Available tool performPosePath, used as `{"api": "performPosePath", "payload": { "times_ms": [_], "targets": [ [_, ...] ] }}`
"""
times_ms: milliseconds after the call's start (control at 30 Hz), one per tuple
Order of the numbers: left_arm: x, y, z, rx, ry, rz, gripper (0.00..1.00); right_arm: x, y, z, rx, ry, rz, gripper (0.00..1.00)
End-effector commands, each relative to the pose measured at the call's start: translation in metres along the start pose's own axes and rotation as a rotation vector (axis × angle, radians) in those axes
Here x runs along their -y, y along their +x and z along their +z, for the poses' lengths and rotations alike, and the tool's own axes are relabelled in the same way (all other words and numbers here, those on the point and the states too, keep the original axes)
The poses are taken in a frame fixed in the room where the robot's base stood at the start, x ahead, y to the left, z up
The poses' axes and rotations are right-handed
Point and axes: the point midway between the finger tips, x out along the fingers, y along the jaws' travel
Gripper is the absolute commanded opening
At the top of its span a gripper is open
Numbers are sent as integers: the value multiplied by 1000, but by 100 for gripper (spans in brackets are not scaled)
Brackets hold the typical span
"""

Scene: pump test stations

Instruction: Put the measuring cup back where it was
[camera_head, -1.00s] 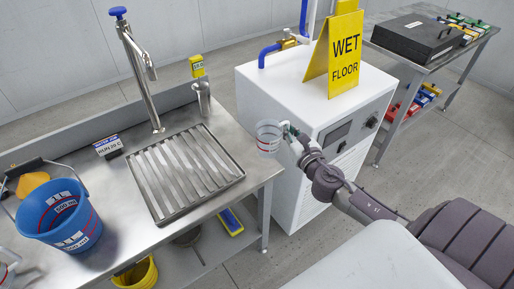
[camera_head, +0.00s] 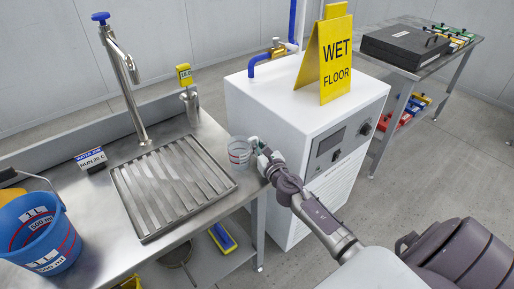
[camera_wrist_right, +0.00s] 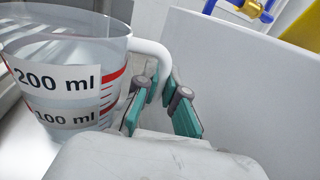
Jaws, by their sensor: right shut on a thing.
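The clear measuring cup (camera_head: 239,152) has red marks and a white handle. It is upright at the right end of the steel counter (camera_head: 205,213), close to the white cabinet. I cannot tell whether its base touches the counter. My right gripper (camera_head: 259,150) is shut on the cup's handle from the right. In the right wrist view, the cup (camera_wrist_right: 65,80) fills the left side, with labels 200 ml and 100 ml. There the teal fingers of my right gripper (camera_wrist_right: 160,110) are at the white handle. My left gripper is not in view.
A slatted drain tray (camera_head: 172,182) and a tall tap (camera_head: 127,75) are left of the cup. A blue bucket (camera_head: 40,235) stands at far left. The white cabinet (camera_head: 290,120) with a wet floor sign (camera_head: 334,55) blocks the right side.

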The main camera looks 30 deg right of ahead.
Motion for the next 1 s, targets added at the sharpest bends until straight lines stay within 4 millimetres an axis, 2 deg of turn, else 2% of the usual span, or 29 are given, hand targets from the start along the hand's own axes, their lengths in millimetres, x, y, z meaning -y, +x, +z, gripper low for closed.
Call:
{"api": "performPosePath", "payload": {
  "times_ms": [267,300,433,800,867,1000],
  "targets": [
    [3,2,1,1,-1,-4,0,0,0,-3,-1,-2,0,0],
    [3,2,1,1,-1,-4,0,0,0,-2,0,-2,1,12],
    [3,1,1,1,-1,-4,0,0,0,-1,-1,-1,1,34],
    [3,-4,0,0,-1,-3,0,0,0,4,0,-1,0,34],
    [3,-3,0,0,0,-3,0,0,-6,1,-3,-1,1,34],
    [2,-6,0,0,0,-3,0,0,-31,1,-5,-2,2,34]
  ]
}}
